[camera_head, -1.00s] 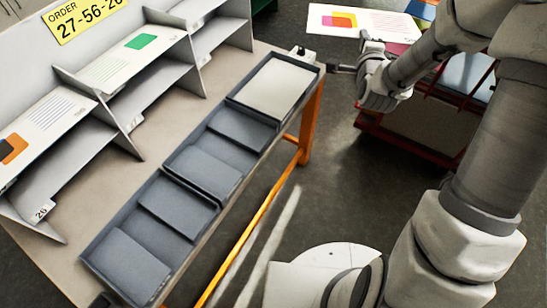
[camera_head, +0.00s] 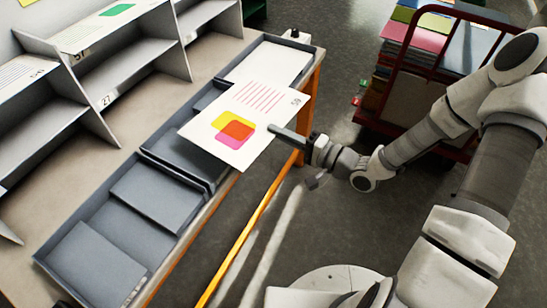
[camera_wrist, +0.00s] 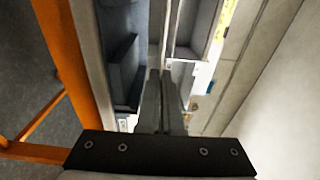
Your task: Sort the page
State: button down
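My gripper (camera_head: 275,134) is shut on the edge of a white page (camera_head: 205,132). The page has overlapping yellow, orange and pink shapes, red text lines and a small number too small to read surely. It is held tilted over the grey trays at the table's edge. In the wrist view, my gripper's fingers (camera_wrist: 163,105) are close together; I cannot clearly tell the page there. A grey tray (camera_head: 52,245) with stepped compartments lies nearer, empty. A farther tray holds a blank white sheet (camera_head: 268,62). The held page hides part of the middle tray (camera_head: 180,158).
A grey shelf unit (camera_head: 125,60) with number labels stands behind the trays; a page with a green shape (camera_head: 118,10) lies on its top. A red cart (camera_head: 440,135) with stacked coloured sheets stands at right. An orange table rail (camera_head: 235,252) runs along the front.

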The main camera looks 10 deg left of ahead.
aim_at(244, 134)
jog(key=shift+n+g+y, duration=0.5)
jog(key=shift+n+g, duration=0.1)
jog(key=shift+g, duration=0.2)
jog(key=a+b, duration=0.1)
jog(key=a, duration=0.2)
jog(key=a+f+b, duration=0.1)
jog(key=a, duration=0.2)
jog(key=a+b, duration=0.1)
jog(key=a, duration=0.2)
jog(key=shift+w+f, duration=0.15)
jog(key=shift+f, duration=0.2)
jog(key=f+b, duration=0.2)
jog(key=f, duration=0.1)
jog(key=shift+w+a+f+b, duration=0.2)
jog(key=shift+a+f+b, duration=0.05)
jog(key=shift+a+b, duration=0.1)
jog(key=shift+a+f+b, duration=0.15)
jog(key=shift+f+b, duration=0.35)
jog(key=shift+f, duration=0.3)
jog(key=c, duration=1)
grip_release()
